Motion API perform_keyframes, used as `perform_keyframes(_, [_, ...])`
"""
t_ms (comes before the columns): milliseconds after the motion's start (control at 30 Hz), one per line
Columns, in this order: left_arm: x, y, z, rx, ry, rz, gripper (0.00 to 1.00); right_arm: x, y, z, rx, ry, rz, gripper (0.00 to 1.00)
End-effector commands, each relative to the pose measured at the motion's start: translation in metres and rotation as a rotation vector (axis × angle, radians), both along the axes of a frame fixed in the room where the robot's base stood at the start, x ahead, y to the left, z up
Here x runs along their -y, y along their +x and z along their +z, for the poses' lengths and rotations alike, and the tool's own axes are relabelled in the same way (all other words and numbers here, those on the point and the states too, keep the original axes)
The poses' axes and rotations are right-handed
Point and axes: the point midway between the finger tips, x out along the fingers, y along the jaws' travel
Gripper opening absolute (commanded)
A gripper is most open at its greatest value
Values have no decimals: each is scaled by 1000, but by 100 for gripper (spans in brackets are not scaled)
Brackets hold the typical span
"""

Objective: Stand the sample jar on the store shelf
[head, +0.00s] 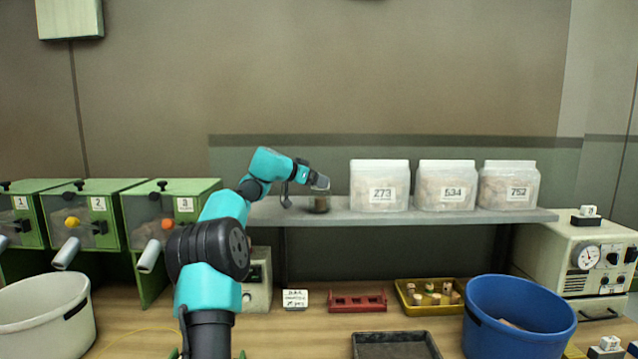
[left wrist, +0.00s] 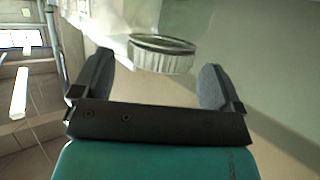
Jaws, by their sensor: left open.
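The sample jar (head: 319,204), small with a dark brownish body, stands upright on the store shelf (head: 285,214) near its left end. My left gripper (head: 320,186) is right at the jar's top, reaching in from the left. In the left wrist view the jar (left wrist: 163,56) shows as a clear round piece with a ribbed rim, between and just ahead of the two fingertips. My left gripper (left wrist: 155,72) is open there, with a gap on both sides of the jar. My right gripper is not in view.
Three labelled bags, 273 (head: 380,186), 534 (head: 446,186) and 752 (head: 509,186), stand on the shelf to the right, with free shelf between them and the jar. Below are a red rack (head: 357,302), a yellow tray (head: 407,304) and a blue bin (head: 518,318).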

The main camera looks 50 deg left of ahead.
Motion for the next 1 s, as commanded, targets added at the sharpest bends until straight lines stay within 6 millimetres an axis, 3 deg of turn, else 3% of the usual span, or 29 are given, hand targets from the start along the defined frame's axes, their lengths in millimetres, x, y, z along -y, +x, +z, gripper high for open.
perform_keyframes(300, [-6,-57,24,1,2,3,92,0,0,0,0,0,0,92])
perform_keyframes(500, [-9,-80,33,0,1,2,92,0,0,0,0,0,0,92])
perform_keyframes(1000, [-9,-86,36,1,0,0,92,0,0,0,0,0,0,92])
